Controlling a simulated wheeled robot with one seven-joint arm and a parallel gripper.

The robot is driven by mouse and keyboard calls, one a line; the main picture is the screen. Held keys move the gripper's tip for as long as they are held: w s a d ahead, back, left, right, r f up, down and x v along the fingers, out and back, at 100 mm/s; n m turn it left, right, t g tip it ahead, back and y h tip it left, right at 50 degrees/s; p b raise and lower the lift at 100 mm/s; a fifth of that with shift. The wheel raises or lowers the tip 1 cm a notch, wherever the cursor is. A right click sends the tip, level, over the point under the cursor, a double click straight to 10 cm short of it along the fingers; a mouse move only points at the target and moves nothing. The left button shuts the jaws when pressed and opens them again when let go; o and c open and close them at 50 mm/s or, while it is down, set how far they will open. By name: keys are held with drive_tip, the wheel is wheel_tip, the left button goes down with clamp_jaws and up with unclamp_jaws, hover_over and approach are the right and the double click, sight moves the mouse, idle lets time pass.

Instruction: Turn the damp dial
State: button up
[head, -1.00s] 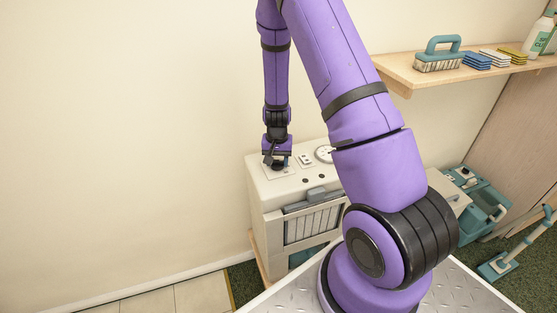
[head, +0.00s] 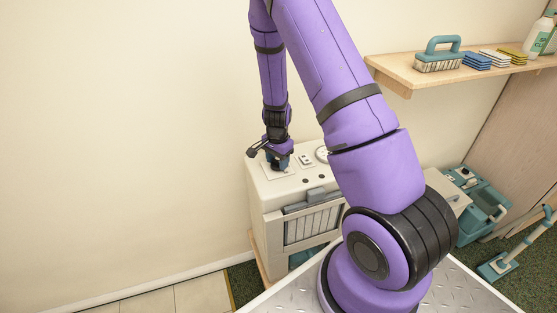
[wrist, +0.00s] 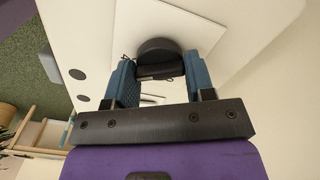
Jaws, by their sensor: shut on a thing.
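The damp dial (wrist: 158,48) is a round black knob with a raised grip bar, on a pale plate on top of a cream appliance (head: 262,195). In the wrist view it sits between the two blue-teal fingers of my gripper (wrist: 160,75). My gripper is shut on the dial. In the head view my gripper (head: 278,163) points down onto the left part of the appliance's top and hides the dial. I cannot read any pointer or mark on the dial.
A small switch panel (head: 306,160) and a round white gauge (head: 322,154) are on the appliance top, right of my gripper. A wooden shelf (head: 400,76) with a brush (head: 439,55) is at the upper right. A teal machine (head: 482,205) stands on the floor at right.

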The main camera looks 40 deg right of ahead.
sight(278, 161)
drive_tip(key=shift+d, duration=0.1)
idle(0.3)
drive_tip(key=o, duration=0.9)
wheel_tip(278, 161, up, 11)
drive_tip(key=shift+f, duration=0.1)
idle(0.4)
